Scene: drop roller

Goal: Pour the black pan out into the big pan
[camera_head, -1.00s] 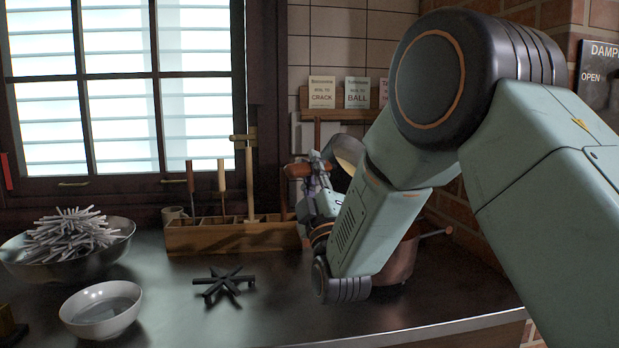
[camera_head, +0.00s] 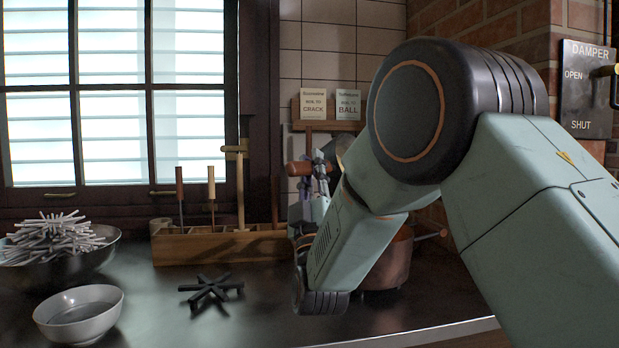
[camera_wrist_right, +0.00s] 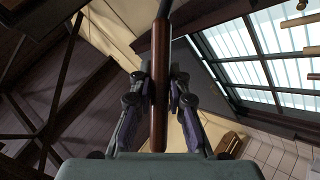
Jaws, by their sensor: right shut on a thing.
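My right gripper (camera_head: 316,172) is raised above the counter and shut on the brown wooden handle (camera_head: 299,169) of the black pan (camera_head: 341,150). Most of the pan is hidden behind my right arm; only a narrow part shows. In the right wrist view the handle (camera_wrist_right: 159,85) lies between the two fingers, and the pan's bowl is out of sight. The big pan (camera_head: 390,262), copper-coloured with a side handle, stands on the counter below, partly covered by my arm. Its inside cannot be seen. My left gripper is not in view.
A wooden rack (camera_head: 205,246) with upright tools stands at the back. A black trivet (camera_head: 211,290), a white bowl (camera_head: 80,318) and a metal bowl of pale sticks (camera_head: 75,262) are on the left. A brick wall (camera_head: 455,100) rises at right. The front middle counter is clear.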

